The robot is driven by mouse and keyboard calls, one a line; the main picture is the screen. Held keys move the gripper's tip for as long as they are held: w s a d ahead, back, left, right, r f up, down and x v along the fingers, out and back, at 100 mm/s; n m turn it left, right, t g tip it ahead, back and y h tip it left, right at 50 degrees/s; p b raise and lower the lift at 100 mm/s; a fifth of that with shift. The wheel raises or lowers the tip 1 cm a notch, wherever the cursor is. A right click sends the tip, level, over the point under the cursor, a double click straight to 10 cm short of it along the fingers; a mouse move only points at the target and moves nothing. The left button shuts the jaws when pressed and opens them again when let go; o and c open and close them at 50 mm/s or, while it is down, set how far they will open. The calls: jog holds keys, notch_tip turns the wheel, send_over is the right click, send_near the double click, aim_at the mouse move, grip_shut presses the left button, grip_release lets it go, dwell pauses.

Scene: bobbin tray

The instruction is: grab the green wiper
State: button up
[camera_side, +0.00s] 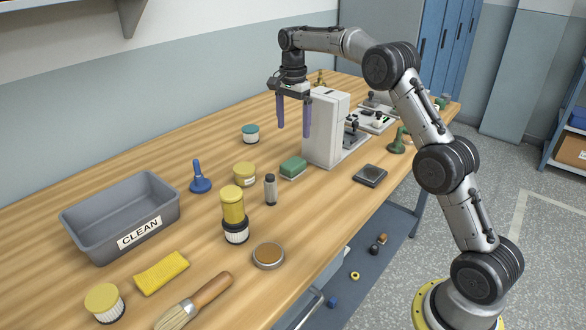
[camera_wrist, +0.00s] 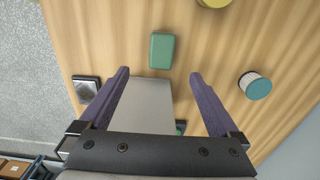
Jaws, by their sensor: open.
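The green wiper (camera_side: 293,166) looks like a small green block with a pale underside. It lies flat on the wooden bench, just left of the white machine. In the wrist view the green wiper (camera_wrist: 162,50) shows whole, beyond the fingertips and roughly between their lines. My gripper (camera_side: 294,131) points down with its two purple fingers spread and nothing between them. It hangs above the bench near the top of the machine, apart from the wiper. In the wrist view my gripper (camera_wrist: 158,73) is open over the machine's top.
The white machine (camera_side: 323,132) stands tall beside my fingers. Nearby are a teal-lidded jar (camera_side: 250,134), a yellow-lidded jar (camera_side: 244,174), a small dark bottle (camera_side: 270,189) and a black square pad (camera_side: 370,176). A grey bin (camera_side: 153,232) marked CLEAN stands at left.

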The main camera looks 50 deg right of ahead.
send_over(293, 162)
jog(key=f, duration=0.7)
jog(key=shift+s+a+f, duration=0.15)
jog(key=shift+s+f, duration=0.05)
jog(key=shift+f, duration=0.15)
jog(key=shift+w+f, duration=0.2)
jog(key=shift+f, duration=2.5)
jog(key=c, duration=1.5)
jog(key=shift+r, duration=0.1)
